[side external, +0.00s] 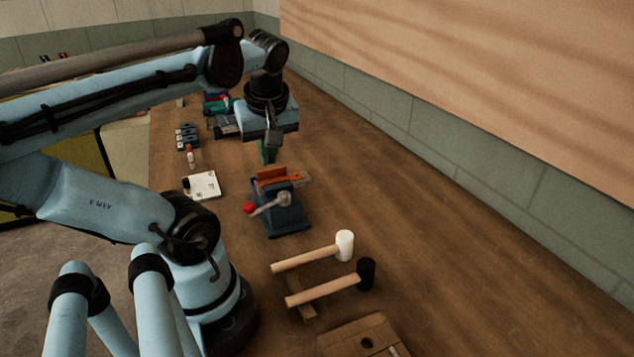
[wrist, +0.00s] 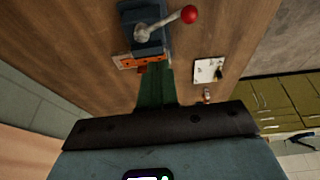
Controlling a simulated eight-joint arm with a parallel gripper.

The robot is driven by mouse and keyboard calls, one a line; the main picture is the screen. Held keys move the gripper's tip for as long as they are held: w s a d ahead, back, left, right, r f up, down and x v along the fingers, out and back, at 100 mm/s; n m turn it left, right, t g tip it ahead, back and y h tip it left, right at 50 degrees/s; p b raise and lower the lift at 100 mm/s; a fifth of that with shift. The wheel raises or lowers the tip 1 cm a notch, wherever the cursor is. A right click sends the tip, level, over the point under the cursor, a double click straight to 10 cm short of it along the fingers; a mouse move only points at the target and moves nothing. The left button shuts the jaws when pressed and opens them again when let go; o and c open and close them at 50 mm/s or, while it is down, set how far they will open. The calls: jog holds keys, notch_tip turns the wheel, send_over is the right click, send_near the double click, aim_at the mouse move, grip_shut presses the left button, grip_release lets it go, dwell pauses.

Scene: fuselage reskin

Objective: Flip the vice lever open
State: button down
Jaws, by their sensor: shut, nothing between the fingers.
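The vice (side external: 283,213) stands on the wooden bench, a dark blue-grey body with orange jaws (side external: 271,176). Its lever (side external: 270,203) is a metal arm ending in a red ball knob, pointing left in the side view. In the wrist view the vice (wrist: 146,40) is at the top, and the lever (wrist: 165,22) reaches right to its red knob (wrist: 189,14). My gripper (side external: 268,155) points down above the bench just behind the vice, with green fingers close together. In the wrist view the green fingers (wrist: 156,88) end near the orange jaws; whether they touch is unclear.
Two mallets, one white-headed (side external: 344,245) and one black-headed (side external: 365,274), lie in front of the vice. A white plate (side external: 203,185) and a small bottle (side external: 190,156) are to its left. The bench (side external: 400,220) is clear to the right, up to the wall.

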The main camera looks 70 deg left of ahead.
jog(key=s+a+r+n+g, duration=0.1)
jog(key=s+r+n+g, duration=0.1)
jog(key=s+n, duration=0.3)
jog(key=shift+s+a+r+n, duration=0.2)
jog(key=shift+s+a+n, duration=0.15)
jog(key=shift+a+n, duration=0.05)
notch_tip(320, 180, down, 11)
jog(key=shift+d+r, duration=0.15)
jog(key=shift+r, duration=0.05)
dwell(0.7)
jog(key=shift+w, duration=0.1)
jog(key=shift+d, duration=0.1)
